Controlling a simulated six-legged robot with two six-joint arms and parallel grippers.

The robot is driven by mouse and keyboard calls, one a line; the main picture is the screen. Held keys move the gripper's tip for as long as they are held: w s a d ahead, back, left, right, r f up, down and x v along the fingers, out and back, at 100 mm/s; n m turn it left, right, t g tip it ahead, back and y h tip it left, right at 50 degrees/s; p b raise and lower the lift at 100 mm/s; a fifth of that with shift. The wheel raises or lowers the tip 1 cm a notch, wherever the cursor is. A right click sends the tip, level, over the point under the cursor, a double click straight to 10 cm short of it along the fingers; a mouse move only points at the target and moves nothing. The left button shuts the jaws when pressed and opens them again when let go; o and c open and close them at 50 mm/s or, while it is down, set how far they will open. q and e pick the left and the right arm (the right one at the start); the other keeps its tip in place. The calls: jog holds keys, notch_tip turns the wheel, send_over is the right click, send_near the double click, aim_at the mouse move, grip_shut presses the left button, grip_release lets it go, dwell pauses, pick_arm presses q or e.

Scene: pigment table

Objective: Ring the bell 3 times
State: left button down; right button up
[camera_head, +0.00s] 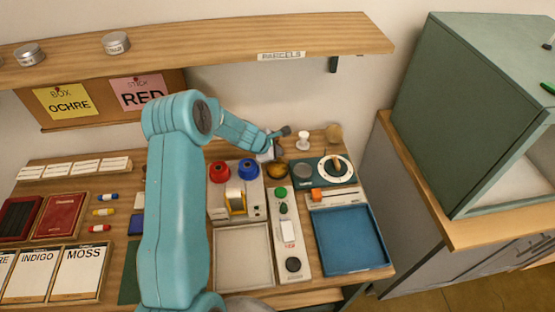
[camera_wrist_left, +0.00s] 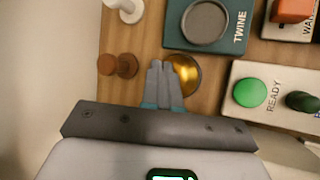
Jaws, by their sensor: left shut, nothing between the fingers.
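The bell is a small gold dome (camera_head: 278,171) at the back of the table, left of the dark green block with a white dial. In the left wrist view the gold dome (camera_wrist_left: 187,76) lies just right of the fingertips, which cover its left edge. My left gripper (camera_head: 277,155) reaches down behind and above the bell. Its two grey fingers (camera_wrist_left: 162,66) are together with nothing between them. I cannot tell whether they touch the bell. My right gripper is in neither view.
The TWINE block (camera_wrist_left: 205,22) stands close by the bell, as does the READY panel (camera_wrist_left: 268,92) with a green button. Red (camera_head: 219,172) and blue (camera_head: 248,168) round items stand left of it. A blue tray (camera_head: 350,240) lies in front. A shelf (camera_head: 200,45) runs above.

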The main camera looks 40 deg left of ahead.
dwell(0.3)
pick_arm(q)
jog(key=shift+f+b, duration=0.45)
jog(key=shift+b, duration=0.05)
jog(key=shift+f+b, duration=0.55)
jog(key=shift+b, duration=0.05)
dwell(0.6)
jog(key=shift+r, duration=0.1)
jog(key=shift+r+p, duration=0.9)
notch_tip(320, 180, up, 3)
jog(key=p, duration=0.2)
jog(key=shift+f+p, duration=0.15)
jog(key=shift+p, duration=0.15)
jog(key=shift+r+p, duration=0.35)
jog(key=shift+r, duration=0.8)
